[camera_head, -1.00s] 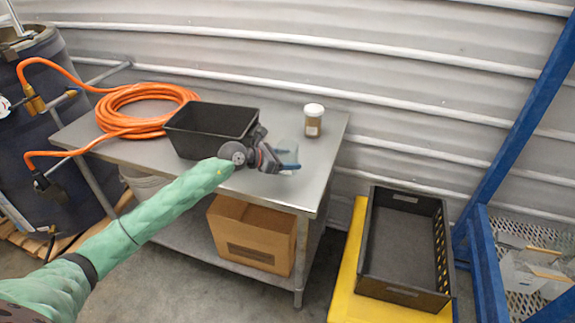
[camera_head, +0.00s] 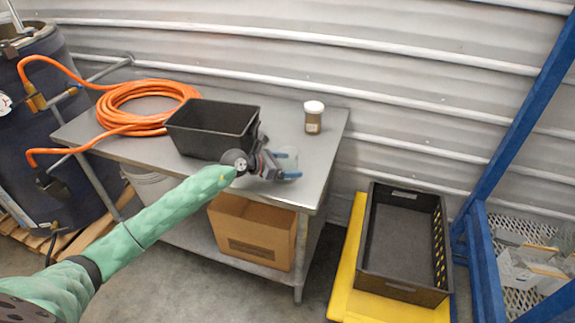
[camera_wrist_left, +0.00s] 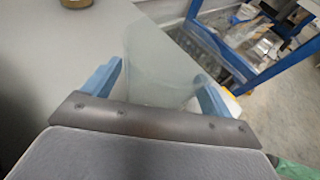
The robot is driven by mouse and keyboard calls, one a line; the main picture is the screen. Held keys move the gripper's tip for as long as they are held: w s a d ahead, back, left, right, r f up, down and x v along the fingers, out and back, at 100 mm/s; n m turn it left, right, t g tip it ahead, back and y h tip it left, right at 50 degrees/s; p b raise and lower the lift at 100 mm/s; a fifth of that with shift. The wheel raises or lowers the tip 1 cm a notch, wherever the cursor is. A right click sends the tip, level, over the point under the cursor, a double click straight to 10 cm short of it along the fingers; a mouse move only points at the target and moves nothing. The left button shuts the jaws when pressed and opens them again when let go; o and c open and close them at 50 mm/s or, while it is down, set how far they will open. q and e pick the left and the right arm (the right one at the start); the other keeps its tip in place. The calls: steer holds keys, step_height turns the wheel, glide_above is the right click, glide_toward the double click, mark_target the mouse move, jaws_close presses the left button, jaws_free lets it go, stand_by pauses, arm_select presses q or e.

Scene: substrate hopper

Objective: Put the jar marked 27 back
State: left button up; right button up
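My left gripper (camera_head: 286,165) is over the front right part of the metal table (camera_head: 322,150). Its blue fingers are on either side of a clear, see-through vessel (camera_head: 291,158), closed against its walls. The vessel also shows between the fingers in the left wrist view (camera_wrist_left: 155,62). I see no number on it, and cannot tell whether its base touches the table. A jar (camera_head: 313,118) with a white lid and brown contents stands upright at the table's back right. Its pale label is too small to read. My right gripper is out of view.
A black bin (camera_head: 212,130) stands left of my gripper, and a coiled orange hose (camera_head: 140,104) lies behind it. A cardboard box (camera_head: 250,236) is on the lower shelf. A black crate (camera_head: 402,245) sits on a yellow base (camera_head: 345,300) at right, beside a blue frame (camera_head: 483,260).

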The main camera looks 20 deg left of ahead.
arm_select(q)
steer(key=shift+r, duration=0.15)
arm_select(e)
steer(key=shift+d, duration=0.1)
arm_select(q)
steer(key=shift+s+a, duration=0.2)
steer(key=shift+a, duration=0.05)
steer(key=b+v, duration=0.4)
steer(key=v, duration=0.6)
steer(key=shift+s+a+r, duration=0.3)
steer(key=shift+s+a, duration=0.15)
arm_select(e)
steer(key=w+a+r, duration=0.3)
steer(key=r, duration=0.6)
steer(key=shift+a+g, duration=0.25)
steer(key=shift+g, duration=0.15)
